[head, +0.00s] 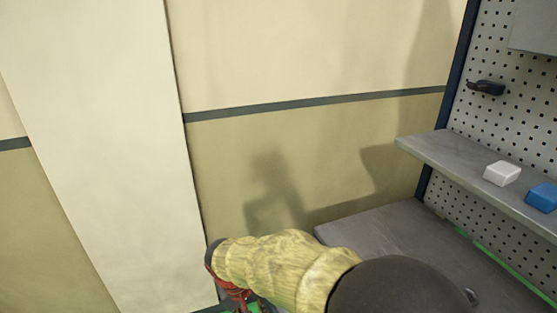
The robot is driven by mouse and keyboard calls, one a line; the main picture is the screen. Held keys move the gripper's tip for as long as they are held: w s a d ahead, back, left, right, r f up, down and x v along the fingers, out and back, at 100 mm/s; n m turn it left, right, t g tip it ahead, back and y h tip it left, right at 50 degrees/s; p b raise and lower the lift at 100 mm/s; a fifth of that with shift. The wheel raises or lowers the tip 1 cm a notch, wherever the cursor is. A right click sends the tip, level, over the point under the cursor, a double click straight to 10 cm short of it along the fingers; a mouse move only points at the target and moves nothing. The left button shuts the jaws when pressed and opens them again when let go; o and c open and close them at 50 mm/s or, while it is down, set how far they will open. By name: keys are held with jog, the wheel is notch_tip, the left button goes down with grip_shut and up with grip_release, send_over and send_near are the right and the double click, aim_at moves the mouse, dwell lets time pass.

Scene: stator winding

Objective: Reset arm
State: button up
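My arm reaches in from the bottom edge of the head view, with a large dark rounded part at the lower right and a pale yellow, mottled section running to the left. At its far left end there is a red and black part, cut off by the bottom edge. I cannot make out any gripper fingers there, so what my gripper holds, if anything, is hidden. The arm is in front of the left end of a grey workbench top (375,232).
A grey shelf (450,158) on a pegboard (510,95) holds a white block (502,173) and a blue block (542,197). A dark tool (487,88) hangs above. A beige wall (300,50) with a pillar (110,120) stands behind. The visible bench top looks clear.

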jog(key=s+d+r+m+t, duration=0.1)
jog(key=s+d+r, duration=0.4)
jog(key=d+r, duration=0.2)
jog(key=s+d+r+m+t+y, duration=0.1)
jog(key=s+d+r, duration=0.4)
jog(key=d, duration=0.6)
jog(key=s+d+r+m+t+y, duration=0.1)
jog(key=s+d+r+m+t, duration=0.1)
jog(key=s+d+r, duration=0.3)
jog(key=d+r, duration=0.3)
jog(key=d, duration=0.1)
jog(key=shift+r+m+t, duration=0.4)
